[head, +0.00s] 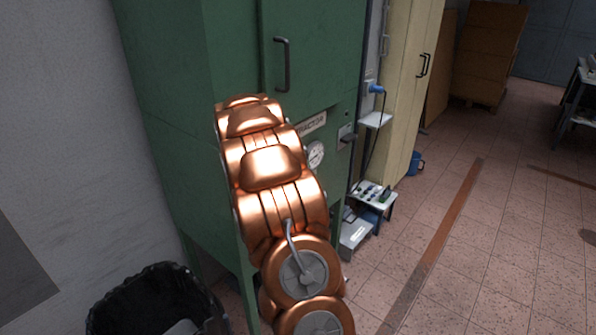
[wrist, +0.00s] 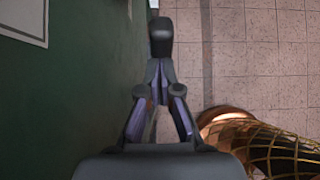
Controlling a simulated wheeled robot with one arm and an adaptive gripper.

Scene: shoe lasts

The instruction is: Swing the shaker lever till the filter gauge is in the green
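A green cabinet (head: 230,60) carries a round white gauge (head: 316,155) beside my copper arm. Its needle and any green band are too small to read. A dark lever-like handle (head: 347,138) juts from a pale plate right of the gauge. My gripper is hidden behind my arm in the head view. In the wrist view my gripper (wrist: 160,68) has its fingers angled in, tips close together. A dark bar with a rounded end (wrist: 160,30) lies straight beyond the tips, beside the green wall. I cannot tell whether the fingers touch or hold it.
A black-lined bin (head: 155,300) stands at the front left. A cream cabinet (head: 405,70), a small bench with bottles (head: 374,194) and a grey box (head: 355,238) stand right of the green cabinet. Tiled floor (head: 490,240) is open at the right.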

